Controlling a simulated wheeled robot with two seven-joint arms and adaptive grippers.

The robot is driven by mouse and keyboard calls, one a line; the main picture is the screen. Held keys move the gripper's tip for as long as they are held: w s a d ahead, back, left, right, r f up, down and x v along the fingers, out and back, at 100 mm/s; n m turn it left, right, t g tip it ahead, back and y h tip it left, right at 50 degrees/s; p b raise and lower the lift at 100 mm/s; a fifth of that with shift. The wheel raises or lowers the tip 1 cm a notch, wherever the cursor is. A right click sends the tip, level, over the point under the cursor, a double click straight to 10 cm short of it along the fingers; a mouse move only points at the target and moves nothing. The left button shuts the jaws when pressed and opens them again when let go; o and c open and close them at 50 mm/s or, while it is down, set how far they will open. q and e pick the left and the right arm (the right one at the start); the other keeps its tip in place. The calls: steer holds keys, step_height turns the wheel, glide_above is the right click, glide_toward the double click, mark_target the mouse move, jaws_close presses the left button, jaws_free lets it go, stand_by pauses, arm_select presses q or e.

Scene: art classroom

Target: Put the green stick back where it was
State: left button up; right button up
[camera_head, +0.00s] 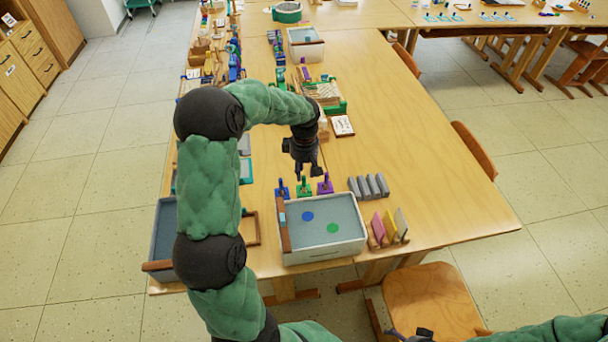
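Three small upright items stand in a row behind a white-walled tray: a blue one (283,191), a green one (304,188), which looks like the green stick in its holder, and a purple one (325,186). My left gripper (307,173) points down just above and behind the green one. Its two dark fingertips look apart, with nothing visible held between them. Whether they touch the green stick is too small to tell. My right gripper (412,335) shows only partly at the bottom edge, over the chair, and its fingers are unclear.
The tray (322,256) holds a blue and a green disc. Grey blocks (368,187) and a rack of coloured boards (388,228) stand to its right. A small card (343,126) lies behind. The table's right side is clear. A chair (430,300) stands in front.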

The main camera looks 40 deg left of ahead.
arm_select(q)
step_height(320, 180, up, 8)
steer(key=p, duration=0.2)
steer(key=shift+r, duration=0.1)
